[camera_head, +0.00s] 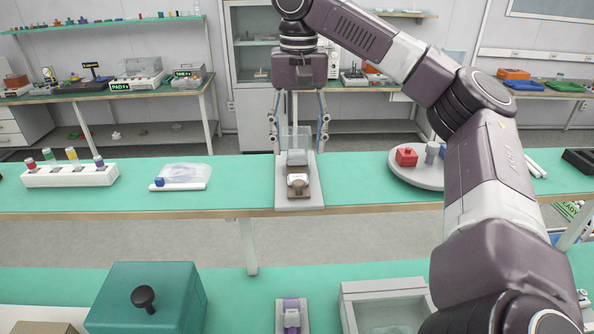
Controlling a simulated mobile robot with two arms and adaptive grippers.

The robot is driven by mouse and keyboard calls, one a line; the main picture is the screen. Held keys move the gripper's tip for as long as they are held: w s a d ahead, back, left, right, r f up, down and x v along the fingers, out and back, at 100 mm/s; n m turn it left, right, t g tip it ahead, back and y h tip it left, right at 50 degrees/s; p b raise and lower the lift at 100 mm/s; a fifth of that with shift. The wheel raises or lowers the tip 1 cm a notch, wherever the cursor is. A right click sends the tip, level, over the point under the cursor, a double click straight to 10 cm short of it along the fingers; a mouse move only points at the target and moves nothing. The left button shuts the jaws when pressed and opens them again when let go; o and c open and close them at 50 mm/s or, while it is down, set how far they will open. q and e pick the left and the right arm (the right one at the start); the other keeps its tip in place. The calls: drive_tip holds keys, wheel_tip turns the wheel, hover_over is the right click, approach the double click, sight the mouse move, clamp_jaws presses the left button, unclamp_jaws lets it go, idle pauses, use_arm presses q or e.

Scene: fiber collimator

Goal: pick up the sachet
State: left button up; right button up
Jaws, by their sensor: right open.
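A clear, pouch-like sachet (188,171) appears to lie on the green bench left of centre, with a white rod along its front edge; I cannot tell for certain that it is the sachet. My right gripper (298,146) points down at the middle of the bench, well to the right of the pouch. Its two fingers are spread wide, one on each side of a clear upright piece (296,134) on a pale narrow fixture (299,203). I cannot tell if the fingers touch that piece. My left gripper is out of view.
A white rack (70,177) with several coloured-top vials stands at the left. A teal box (146,297) and a grey open container (388,306) are on the near bench. Clear bench lies between pouch and fixture.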

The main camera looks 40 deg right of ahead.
sight(298, 176)
drive_tip(key=shift+s+a+f+b, duration=0.2)
drive_tip(key=shift+f, duration=0.2)
drive_tip(key=shift+s+a+f+b, duration=0.15)
drive_tip(key=shift+f, duration=0.55)
drive_tip(key=f, duration=0.4)
drive_tip(key=shift+w+d, duration=0.25)
drive_tip(key=shift+w, duration=0.15)
drive_tip(key=shift+s+a+f, duration=0.1)
drive_tip(key=shift+f, duration=0.3)
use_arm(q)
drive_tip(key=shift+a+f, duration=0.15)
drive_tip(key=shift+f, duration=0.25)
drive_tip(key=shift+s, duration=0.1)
use_arm(e)
drive_tip(key=c, duration=0.9)
